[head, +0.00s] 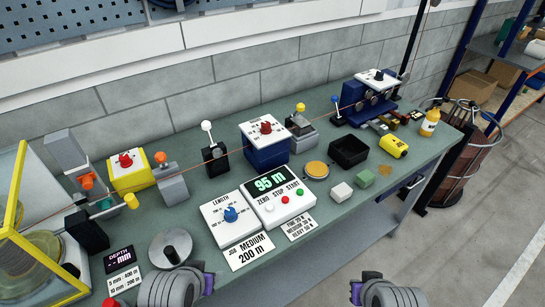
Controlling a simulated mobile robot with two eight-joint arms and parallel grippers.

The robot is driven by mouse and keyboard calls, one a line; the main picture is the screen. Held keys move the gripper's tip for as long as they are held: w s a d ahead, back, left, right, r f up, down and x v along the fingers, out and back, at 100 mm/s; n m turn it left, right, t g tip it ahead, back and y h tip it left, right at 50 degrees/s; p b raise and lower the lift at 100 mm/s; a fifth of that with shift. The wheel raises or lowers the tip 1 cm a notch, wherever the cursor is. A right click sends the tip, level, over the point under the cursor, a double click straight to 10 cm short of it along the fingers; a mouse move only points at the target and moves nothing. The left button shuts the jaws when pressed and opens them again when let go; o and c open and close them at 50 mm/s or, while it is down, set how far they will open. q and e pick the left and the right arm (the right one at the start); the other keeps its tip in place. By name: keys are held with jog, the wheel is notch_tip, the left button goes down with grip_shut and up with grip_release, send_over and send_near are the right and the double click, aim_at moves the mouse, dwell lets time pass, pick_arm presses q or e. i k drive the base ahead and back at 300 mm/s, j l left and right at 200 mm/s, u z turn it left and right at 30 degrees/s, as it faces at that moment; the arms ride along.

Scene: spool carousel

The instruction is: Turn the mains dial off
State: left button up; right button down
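Several dials show in the head view, and their labels are too small to read, so I cannot tell which is the mains dial. A red dial (125,160) sits on a yellow box with a white top at the left. Another red dial (266,127) sits on a blue box with a white top in the middle. A black dial (379,76) tops the blue roller unit at the back right. A blue dial (230,214) is on the white length panel. My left gripper (207,283) and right gripper (357,290) are at the bottom edge, away from all dials; their fingers are unclear.
The green bench (330,222) carries a meter reading 95 m (278,198), lever posts, a black tray (348,151), a yellow spool (393,146) and small blocks. A thin line runs across above the bench. A yellow-framed guard (14,205) stands at left. Floor is clear at bottom right.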

aim_at(126, 161)
jog(key=u, duration=1.4)
